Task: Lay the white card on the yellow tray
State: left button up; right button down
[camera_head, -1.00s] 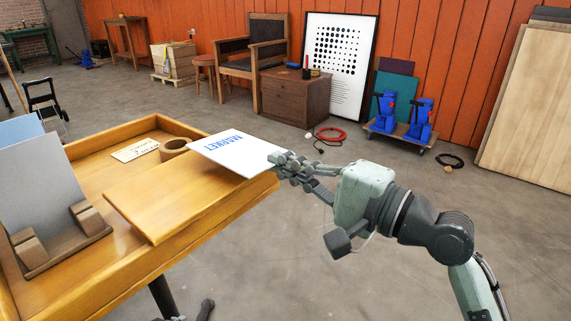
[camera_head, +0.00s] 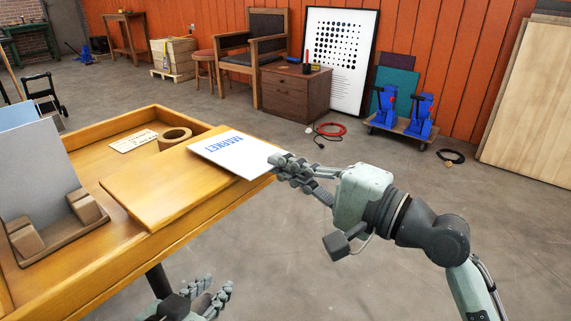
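The white card (camera_head: 235,152), with blue "MARKET" lettering, is over the right part of a flat yellow wooden panel (camera_head: 150,192). This panel sits on a yellow wooden top with a raised rim (camera_head: 196,124); I cannot tell which of these is the tray. My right gripper (camera_head: 281,164) is shut on the card's right edge. The card looks nearly flat, and whether it touches the panel is unclear. My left gripper (camera_head: 211,294) is low at the bottom, below the front edge of the top, with its fingers apart and empty.
A tape-like brown ring (camera_head: 174,134) and a small lettered card (camera_head: 134,141) lie behind the panel. A brown holder (camera_head: 62,230) with an upright grey sheet (camera_head: 38,172) stands at left. Open floor lies right of the top; a cabinet (camera_head: 295,92) and blue jacks (camera_head: 420,118) are farther back.

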dwell(0.4)
jog(key=c, duration=1.6)
grip_release()
jog(key=shift+c, duration=0.2)
jog(key=shift+o, duration=0.2)
jog(key=shift+f+p, duration=0.1)
jog(key=shift+p, duration=0.2)
jog(key=shift+d, duration=0.1)
jog(key=shift+v, duration=2.2)
